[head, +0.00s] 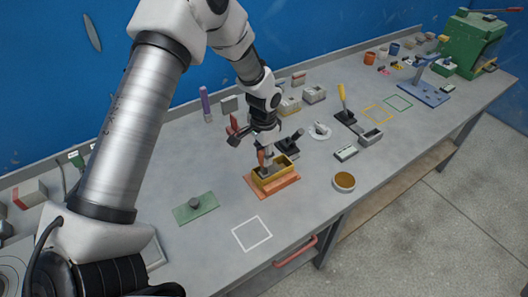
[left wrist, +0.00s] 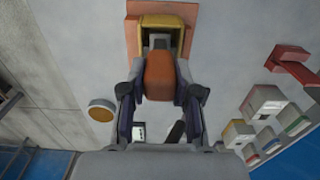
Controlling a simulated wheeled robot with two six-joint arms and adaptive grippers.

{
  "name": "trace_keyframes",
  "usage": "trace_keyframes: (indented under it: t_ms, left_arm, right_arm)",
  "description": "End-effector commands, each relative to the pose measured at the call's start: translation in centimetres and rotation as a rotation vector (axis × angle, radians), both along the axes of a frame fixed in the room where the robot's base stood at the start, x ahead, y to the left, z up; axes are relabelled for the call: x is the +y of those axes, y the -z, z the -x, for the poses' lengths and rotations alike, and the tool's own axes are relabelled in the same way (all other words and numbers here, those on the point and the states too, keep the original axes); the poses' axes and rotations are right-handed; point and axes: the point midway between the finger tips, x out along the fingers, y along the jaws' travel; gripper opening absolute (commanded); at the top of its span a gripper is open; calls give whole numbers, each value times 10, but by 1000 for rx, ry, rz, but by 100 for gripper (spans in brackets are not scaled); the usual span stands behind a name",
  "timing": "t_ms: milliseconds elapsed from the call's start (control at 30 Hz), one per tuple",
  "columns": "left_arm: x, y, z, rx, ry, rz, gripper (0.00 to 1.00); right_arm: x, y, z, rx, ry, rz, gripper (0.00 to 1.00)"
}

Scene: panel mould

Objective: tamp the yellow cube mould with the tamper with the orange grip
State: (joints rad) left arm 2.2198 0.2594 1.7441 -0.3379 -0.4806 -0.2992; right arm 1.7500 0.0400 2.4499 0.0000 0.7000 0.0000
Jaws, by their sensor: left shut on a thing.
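The yellow cube mould (head: 289,163) sits on an orange board (head: 285,184) near the middle of the bench. It also shows at the top of the left wrist view (left wrist: 146,20). My left gripper (head: 263,147) is above the mould, shut on the orange grip (left wrist: 159,77) of the tamper. The tamper's grey foot (left wrist: 160,43) points into the mould's opening; I cannot tell whether it touches the fill or bottom. The gripper and tamper hide part of the mould in the head view. My right gripper is not in view.
A green plate with a grey knob (head: 194,204) lies left of the mould, and a white outlined square (head: 252,233) in front. A round brown-topped dish (head: 344,181) stands to the right. A black tool (head: 289,143) is close behind the mould. A yellow-handled tool (head: 342,96) stands further back.

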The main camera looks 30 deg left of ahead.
Motion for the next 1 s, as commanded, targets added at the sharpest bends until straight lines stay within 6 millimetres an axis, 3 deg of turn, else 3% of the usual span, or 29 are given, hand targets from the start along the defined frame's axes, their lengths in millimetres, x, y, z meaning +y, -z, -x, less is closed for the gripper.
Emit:
trace_keyframes:
  t_ms: [267, 600, 1000]
  left_arm:
    - [0, -6, 0, -1, 0, -1, 0]
    - [0, -38, 0, -1, 0, 0, 0]
    - [0, -34, 0, 0, 0, 0, 0]
  right_arm:
    - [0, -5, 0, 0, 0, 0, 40]
    - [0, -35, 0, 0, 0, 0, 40]
    - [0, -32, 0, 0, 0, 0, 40]
